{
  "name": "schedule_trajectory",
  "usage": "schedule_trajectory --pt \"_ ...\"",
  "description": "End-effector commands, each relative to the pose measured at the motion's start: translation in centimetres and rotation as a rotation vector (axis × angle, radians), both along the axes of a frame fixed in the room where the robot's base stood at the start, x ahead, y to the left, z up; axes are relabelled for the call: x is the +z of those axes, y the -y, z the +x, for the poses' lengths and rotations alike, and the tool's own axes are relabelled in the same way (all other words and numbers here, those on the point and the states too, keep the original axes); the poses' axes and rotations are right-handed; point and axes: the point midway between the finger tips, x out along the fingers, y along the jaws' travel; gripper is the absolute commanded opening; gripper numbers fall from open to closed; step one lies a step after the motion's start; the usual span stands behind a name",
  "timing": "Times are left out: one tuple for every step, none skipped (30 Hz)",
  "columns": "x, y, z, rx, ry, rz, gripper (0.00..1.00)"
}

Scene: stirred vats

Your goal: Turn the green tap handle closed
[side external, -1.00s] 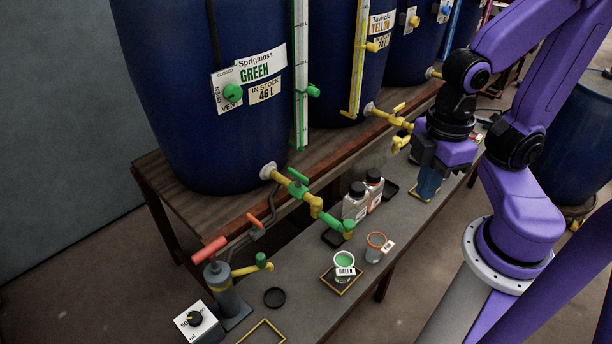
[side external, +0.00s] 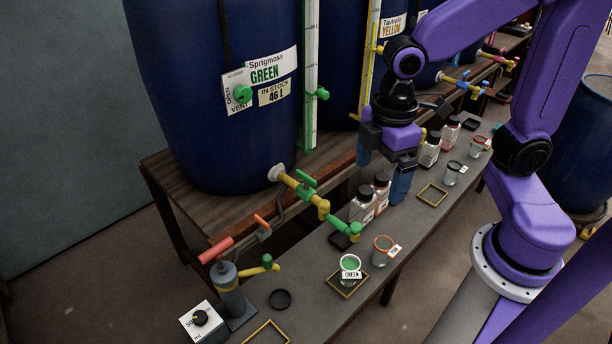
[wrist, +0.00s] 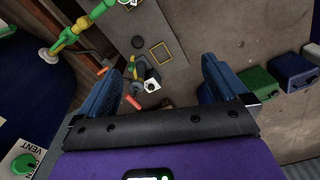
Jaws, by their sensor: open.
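The green tap handle (side external: 306,179) sits on the yellow and green pipe (side external: 288,180) coming out of the Sprigmoss GREEN vat (side external: 205,110). It looks roughly in line with the pipe. The pipe ends in a green spout (side external: 342,226). My gripper (side external: 386,182) is open and empty, with blue fingers pointing down, to the right of the tap and apart from it. In the wrist view my gripper (wrist: 163,75) is spread over the bench, and the green-and-yellow pipe (wrist: 68,38) is at the upper left. The handle is hard to pick out there.
Bottles (side external: 362,206) stand between the tap and my gripper. A jar labelled GREEN (side external: 350,268) with green contents and an orange-rimmed jar (side external: 383,250) stand on the bench in front. A pump with a red handle (side external: 215,250) is at the left.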

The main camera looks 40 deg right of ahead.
Motion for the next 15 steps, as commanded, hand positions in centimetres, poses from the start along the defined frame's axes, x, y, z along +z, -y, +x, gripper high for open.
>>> schedule_trajectory --pt "-0.3 -0.4 2.6 0.015 -0.003 -0.006 1.00" --pt "-0.4 -0.6 4.0 0.031 -0.003 -0.008 1.00" --pt "-0.6 -0.6 5.9 0.052 -0.003 -0.008 1.00" --pt "-0.8 -0.6 7.3 0.067 -0.003 -0.010 1.00" --pt "-1.0 -0.5 8.7 0.084 -0.004 -0.011 1.00" --pt "-1.4 -0.3 10.7 0.105 -0.005 -0.013 1.00" --pt "-1.7 0.0 12.1 0.120 -0.004 -0.013 1.00" --pt "-2.0 0.3 13.6 0.136 -0.005 -0.014 1.00" --pt "-2.6 0.9 15.4 0.157 -0.007 -0.015 1.00" --pt "-3.0 1.4 16.8 0.173 -0.008 -0.017 1.00" --pt "-3.5 2.0 18.2 0.189 -0.009 -0.017 1.00" --pt "-4.1 2.9 20.0 0.209 -0.009 -0.018 1.00" --pt "-4.6 3.6 21.3 0.225 -0.010 -0.018 1.00" --pt "-5.1 4.4 22.5 0.241 -0.011 -0.019 1.00" --pt "-5.7 5.5 23.9 0.259 -0.011 -0.019 1.00"
